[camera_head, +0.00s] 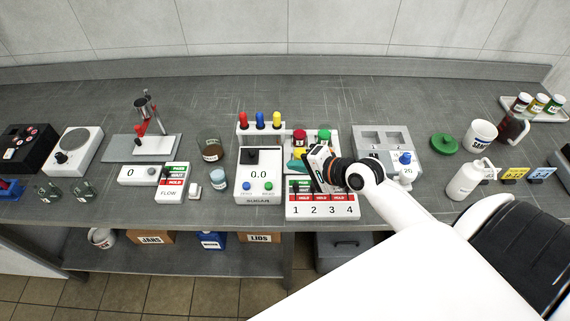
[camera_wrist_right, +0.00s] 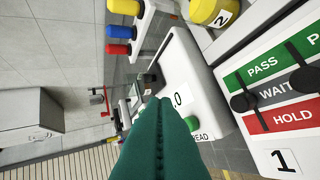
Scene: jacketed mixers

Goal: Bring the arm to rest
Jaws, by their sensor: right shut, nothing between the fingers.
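My right arm comes in from the lower right in the head view. Its gripper (camera_head: 299,164) is over the bench, just above the back part of the numbered PASS/WAIT/HOLD panel (camera_head: 322,211). In the right wrist view the teal fingers (camera_wrist_right: 162,125) are pressed together with a seam between them and nothing held. That view also shows the panel (camera_wrist_right: 280,100) on the right and the white SUGAR meter (camera_wrist_right: 195,75) beyond the fingers. The gripper and forearm hide part of the panel. My left gripper is not in view.
Red, blue and yellow-topped pieces (camera_head: 260,127) stand behind the SUGAR meter (camera_head: 258,185). Red and green-capped jars (camera_head: 300,138) are close behind the gripper.

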